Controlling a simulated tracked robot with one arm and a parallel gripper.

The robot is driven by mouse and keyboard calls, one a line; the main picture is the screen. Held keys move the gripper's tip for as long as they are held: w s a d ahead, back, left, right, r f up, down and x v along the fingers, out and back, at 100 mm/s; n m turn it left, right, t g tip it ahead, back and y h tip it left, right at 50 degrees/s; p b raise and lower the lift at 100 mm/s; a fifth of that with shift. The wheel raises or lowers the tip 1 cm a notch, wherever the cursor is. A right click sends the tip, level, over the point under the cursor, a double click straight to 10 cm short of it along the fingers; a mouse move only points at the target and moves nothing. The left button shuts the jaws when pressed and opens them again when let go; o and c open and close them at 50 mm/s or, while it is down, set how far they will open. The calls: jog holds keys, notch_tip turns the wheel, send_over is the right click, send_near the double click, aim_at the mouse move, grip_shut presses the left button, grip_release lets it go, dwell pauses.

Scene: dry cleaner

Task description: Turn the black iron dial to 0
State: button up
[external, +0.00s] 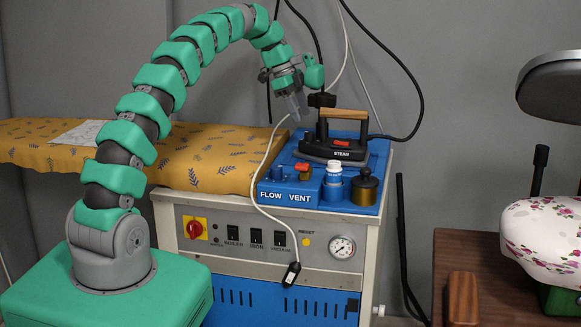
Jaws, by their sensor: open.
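The steam iron (335,148) stands on the blue top of the ironing station. It has a wooden handle, a red button and a "STEAM" label. A black knob-like part (321,100) stands at the left end of the handle; it looks like the dial, but I cannot read any mark or number on it. My gripper (296,108) points down just left of this black part, above the iron's left end. It is open and seems to hold nothing. Whether its fingers touch the black part cannot be told from this view.
The blue top (305,192) carries a red knob (303,168), a white-capped bottle (333,181) and a dark brass pot (365,188). A white cable and black hoses hang around the iron. A patterned ironing board (215,158) lies left; a brown table (480,255) stands right.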

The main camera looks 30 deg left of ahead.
aim_at(326, 136)
jog(key=shift+x, duration=3)
jog(key=shift+s+a+f, duration=0.1)
jog(key=shift+a+f, duration=0.05)
jog(key=c, duration=1)
